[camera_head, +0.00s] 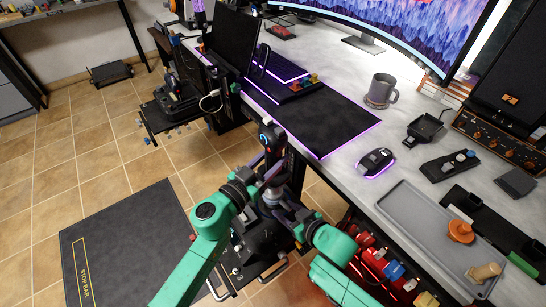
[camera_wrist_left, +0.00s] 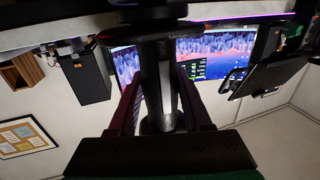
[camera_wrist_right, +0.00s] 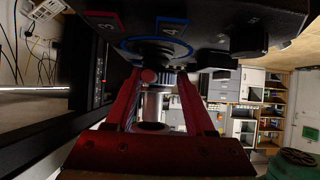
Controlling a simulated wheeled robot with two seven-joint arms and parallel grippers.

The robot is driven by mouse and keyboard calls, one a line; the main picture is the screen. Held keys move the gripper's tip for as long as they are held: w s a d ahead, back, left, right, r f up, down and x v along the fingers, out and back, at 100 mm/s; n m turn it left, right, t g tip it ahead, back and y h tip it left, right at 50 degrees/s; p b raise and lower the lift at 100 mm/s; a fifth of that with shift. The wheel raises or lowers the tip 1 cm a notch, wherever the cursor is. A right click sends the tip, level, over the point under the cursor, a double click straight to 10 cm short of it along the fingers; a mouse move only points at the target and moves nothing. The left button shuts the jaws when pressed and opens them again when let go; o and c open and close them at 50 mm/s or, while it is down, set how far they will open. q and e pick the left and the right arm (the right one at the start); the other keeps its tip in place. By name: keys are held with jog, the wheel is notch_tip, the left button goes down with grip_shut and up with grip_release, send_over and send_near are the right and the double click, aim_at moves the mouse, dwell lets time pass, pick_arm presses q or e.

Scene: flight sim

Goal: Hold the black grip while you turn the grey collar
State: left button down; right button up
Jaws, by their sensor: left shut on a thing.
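The black grip (camera_head: 269,134) stands upright on a stick unit, with a red-marked top. My left gripper (camera_head: 262,172) is shut around its lower part; the grip (camera_wrist_left: 158,80) shows between the fingers in the left wrist view. The grey collar (camera_head: 272,196) sits below the grip, above the black base (camera_head: 262,238). My right gripper (camera_head: 284,206) is lower, at the collar's height. In the right wrist view its red fingers stand open on either side of the grey collar (camera_wrist_right: 154,104), with a small gap showing. The collar is partly hidden by my arms in the head view.
The desk (camera_head: 345,180) to the right holds a mouse (camera_head: 375,162), a mug (camera_head: 380,90) and a grey tray (camera_head: 425,225). A red-lit panel with switches (camera_head: 385,265) is close by my right arm. A dark mat (camera_head: 125,240) lies on the open floor at left.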

jog(key=shift+s+a, duration=0.3)
jog(key=shift+a, duration=0.25)
jog(key=shift+s+a, duration=0.35)
jog(key=shift+a, duration=0.75)
jog(key=shift+v, duration=3.45)
